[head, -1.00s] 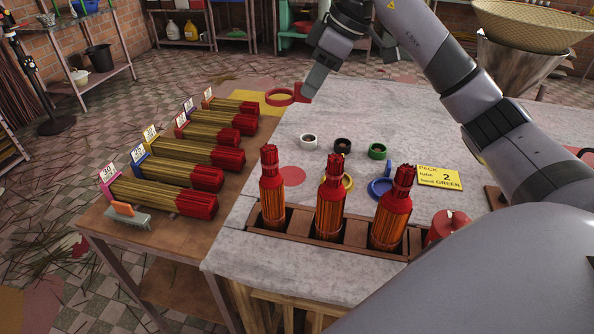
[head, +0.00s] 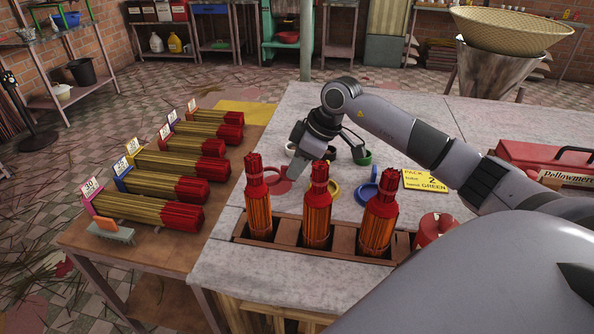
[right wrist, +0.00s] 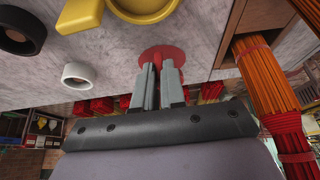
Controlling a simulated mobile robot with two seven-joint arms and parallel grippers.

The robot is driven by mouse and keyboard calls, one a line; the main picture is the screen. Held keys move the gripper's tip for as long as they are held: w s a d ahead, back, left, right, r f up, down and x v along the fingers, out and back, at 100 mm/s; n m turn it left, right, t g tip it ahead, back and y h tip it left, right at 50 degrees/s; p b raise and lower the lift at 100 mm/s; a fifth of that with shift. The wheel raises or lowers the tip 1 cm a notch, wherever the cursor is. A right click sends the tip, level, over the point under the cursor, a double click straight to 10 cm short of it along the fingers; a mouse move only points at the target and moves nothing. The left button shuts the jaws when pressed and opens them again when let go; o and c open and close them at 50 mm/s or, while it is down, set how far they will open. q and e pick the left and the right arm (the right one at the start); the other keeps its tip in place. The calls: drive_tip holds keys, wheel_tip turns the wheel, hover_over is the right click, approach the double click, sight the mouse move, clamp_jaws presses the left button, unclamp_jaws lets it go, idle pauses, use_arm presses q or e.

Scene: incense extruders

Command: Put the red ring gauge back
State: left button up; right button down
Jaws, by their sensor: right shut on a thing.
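My right gripper (head: 291,167) is shut on the red ring gauge (head: 269,173), low over the worktable. The ring sits at the red round mark (head: 284,187) on the tabletop; I cannot tell whether it touches the table. In the right wrist view, the fingers (right wrist: 158,75) are close together, with a red shape just beyond their tips; ring and mark cannot be told apart there. The yellow ring gauge (head: 333,192) and blue ring gauge (head: 366,194) lie to the right. My left gripper is not in view.
Three upright red-topped stick bundles (head: 317,213) stand in a wooden rack (head: 287,235) in front of the gripper. White, black and green (head: 363,157) small cups stand behind. A yellow card (head: 425,181) lies right. Sticks in labelled holders (head: 200,165) fill the left bench.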

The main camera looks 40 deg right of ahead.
drive_tip(key=shift+f, duration=0.75)
drive_tip(key=c, duration=1.2)
unclamp_jaws()
drive_tip(key=shift+f, duration=0.15)
drive_tip(key=shift+r, duration=0.25)
drive_tip(key=v, duration=1.2)
drive_tip(key=shift+f, duration=0.1)
